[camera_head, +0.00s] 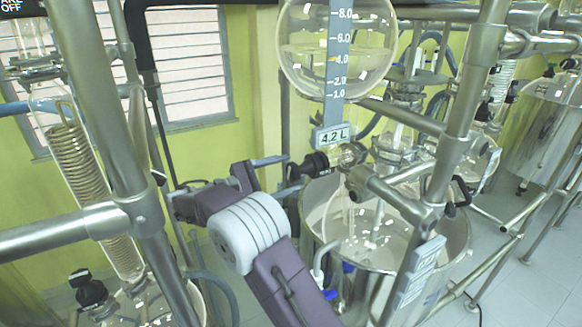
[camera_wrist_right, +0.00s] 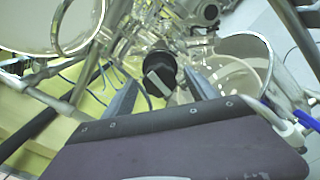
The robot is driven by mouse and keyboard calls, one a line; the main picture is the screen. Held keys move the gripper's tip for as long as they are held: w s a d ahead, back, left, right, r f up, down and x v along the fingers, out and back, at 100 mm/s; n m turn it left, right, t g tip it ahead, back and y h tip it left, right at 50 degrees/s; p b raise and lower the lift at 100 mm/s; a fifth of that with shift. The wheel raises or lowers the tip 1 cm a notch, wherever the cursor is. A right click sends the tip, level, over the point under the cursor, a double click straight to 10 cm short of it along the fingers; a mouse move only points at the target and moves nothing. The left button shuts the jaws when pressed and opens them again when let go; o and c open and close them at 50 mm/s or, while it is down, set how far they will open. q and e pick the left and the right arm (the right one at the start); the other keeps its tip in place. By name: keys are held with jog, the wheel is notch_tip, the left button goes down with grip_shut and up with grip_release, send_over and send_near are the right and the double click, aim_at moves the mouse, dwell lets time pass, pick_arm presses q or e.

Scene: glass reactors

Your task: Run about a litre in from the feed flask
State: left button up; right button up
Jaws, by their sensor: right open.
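The feed flask (camera_head: 338,50) is a round clear glass vessel at the top of the head view. Its upright scale (camera_head: 338,60) carries marks from 1.0 up to 8.0, and a plate (camera_head: 332,135) below reads 4.2 L. A black valve knob (camera_head: 313,163) sits under the flask; it also shows in the right wrist view (camera_wrist_right: 160,74), with a pale bar across its face. My right gripper (camera_head: 293,175) is open, its fingers pointing at the knob, one on each side of its line. Whether they touch it, I cannot tell. My left gripper is not in view.
A steel-rimmed pot (camera_head: 455,240) with a glass vessel inside stands below the flask. Steel frame tubes (camera_head: 465,110) rise close on the right, and a thick post (camera_head: 105,120) stands left with a coil condenser (camera_head: 85,180). Open floor (camera_head: 540,250) lies far right.

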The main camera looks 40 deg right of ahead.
jog(key=shift+s+d, duration=0.1)
jog(key=shift+d, duration=0.95)
jog(key=shift+a, duration=0.1)
jog(key=c, duration=1.4)
jog(key=shift+r+n+p, duration=0.2)
jog(key=shift+n+p, duration=0.2)
jog(key=shift+p, duration=0.5)
jog(key=n+p, duration=0.6)
jog(key=p, duration=0.3)
jog(key=shift+r, duration=0.15)
jog(key=shift+n+p, duration=0.6)
jog(key=shift+n, duration=0.3)
jog(key=shift+f+n+p, duration=0.2)
jog(key=shift+n+p, duration=0.25)
jog(key=shift+n, duration=0.65)
